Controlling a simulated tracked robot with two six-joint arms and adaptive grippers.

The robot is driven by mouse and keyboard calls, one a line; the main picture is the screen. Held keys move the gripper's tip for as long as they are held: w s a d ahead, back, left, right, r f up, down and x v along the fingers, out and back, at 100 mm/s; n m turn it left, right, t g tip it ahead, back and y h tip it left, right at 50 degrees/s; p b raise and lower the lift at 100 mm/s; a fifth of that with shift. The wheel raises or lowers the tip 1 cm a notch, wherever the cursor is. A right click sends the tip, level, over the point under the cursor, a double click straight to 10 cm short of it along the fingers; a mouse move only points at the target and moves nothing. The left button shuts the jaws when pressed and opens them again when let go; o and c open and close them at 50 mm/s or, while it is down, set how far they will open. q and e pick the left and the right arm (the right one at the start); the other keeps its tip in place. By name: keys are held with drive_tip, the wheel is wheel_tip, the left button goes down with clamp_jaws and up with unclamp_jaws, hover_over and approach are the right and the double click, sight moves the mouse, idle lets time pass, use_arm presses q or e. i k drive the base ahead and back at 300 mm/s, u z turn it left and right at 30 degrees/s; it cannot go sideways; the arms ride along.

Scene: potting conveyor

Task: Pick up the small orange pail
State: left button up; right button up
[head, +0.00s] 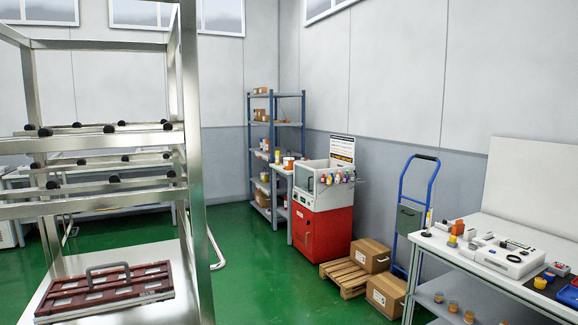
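No pail can be made out with certainty in the head view. A small orange and white container (288,162) stands on the table beside the blue shelf, too small to identify. A small orange item (457,227) sits on the white workbench (470,262) at the right; its shape is unclear. Small cups with orange-yellow contents (453,306) stand on the bench's lower shelf. Neither of my grippers is in view.
A metal rack (190,150) stands close at the left, with a dark red handled tray (110,290) on its lower level. A red cabinet (325,232), cardboard boxes (370,255) on a pallet (343,277) and a blue hand truck (402,190) stand farther back. Green floor (265,285) is clear between.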

sight(288, 161)
drive_tip(key=z, duration=0.6)
drive_tip(key=i, duration=3.75)
drive_tip(key=u, duration=1.15)
drive_tip(key=i, duration=1.9)
drive_tip(key=z, duration=0.05)
